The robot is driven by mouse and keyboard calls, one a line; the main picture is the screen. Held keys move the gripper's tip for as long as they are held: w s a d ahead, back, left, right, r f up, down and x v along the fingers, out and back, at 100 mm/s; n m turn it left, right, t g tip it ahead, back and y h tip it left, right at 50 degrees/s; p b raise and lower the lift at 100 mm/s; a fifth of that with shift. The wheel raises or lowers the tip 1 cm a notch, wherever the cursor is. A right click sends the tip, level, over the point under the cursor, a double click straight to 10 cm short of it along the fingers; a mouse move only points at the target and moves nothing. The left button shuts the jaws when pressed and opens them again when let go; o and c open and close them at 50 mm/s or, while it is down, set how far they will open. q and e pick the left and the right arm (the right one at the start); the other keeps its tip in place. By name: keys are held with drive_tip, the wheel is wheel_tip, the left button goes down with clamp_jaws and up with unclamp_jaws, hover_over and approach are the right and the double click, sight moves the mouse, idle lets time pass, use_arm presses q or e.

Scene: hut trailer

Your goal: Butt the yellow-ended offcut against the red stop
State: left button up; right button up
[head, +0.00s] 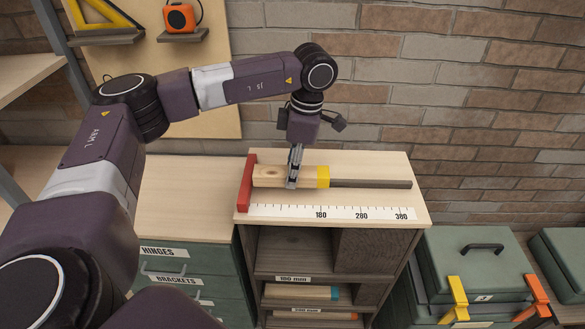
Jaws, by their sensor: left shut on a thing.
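The yellow-ended offcut (268,175) is a pale wooden block lying along the bench top, its yellow end (323,177) on the right. The red stop (247,183) stands across the left edge of the bench top. The offcut's plain left end is at the stop's right face; I cannot tell whether they touch or a thin gap is left. My left gripper (292,184) reaches down from above and is shut on the offcut around its middle. My right gripper is out of view.
A dark rail (375,184) runs right from the yellow end. A white scale (340,212) lies along the front of the bench top (370,163). Shelves below hold offcuts. A green toolbox (470,262) stands lower right; a brick wall is behind.

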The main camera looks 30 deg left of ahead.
sight(286, 198)
use_arm(q)
drive_tip(key=shift+f, duration=0.5)
wheel_tip(286, 198, down, 5)
drive_tip(key=b, duration=0.3)
drive_tip(key=shift+r, duration=0.2)
drive_tip(key=shift+a+f+b, duration=0.1)
drive_tip(key=shift+f+b, duration=0.25)
drive_tip(key=shift+b, duration=0.05)
drive_tip(key=shift+s+a, duration=0.35)
drive_tip(key=shift+a, duration=0.2)
drive_tip(key=o, duration=1.3)
drive_tip(key=shift+c, duration=0.2)
drive_tip(key=shift+o, duration=0.2)
drive_tip(key=shift+r, duration=0.1)
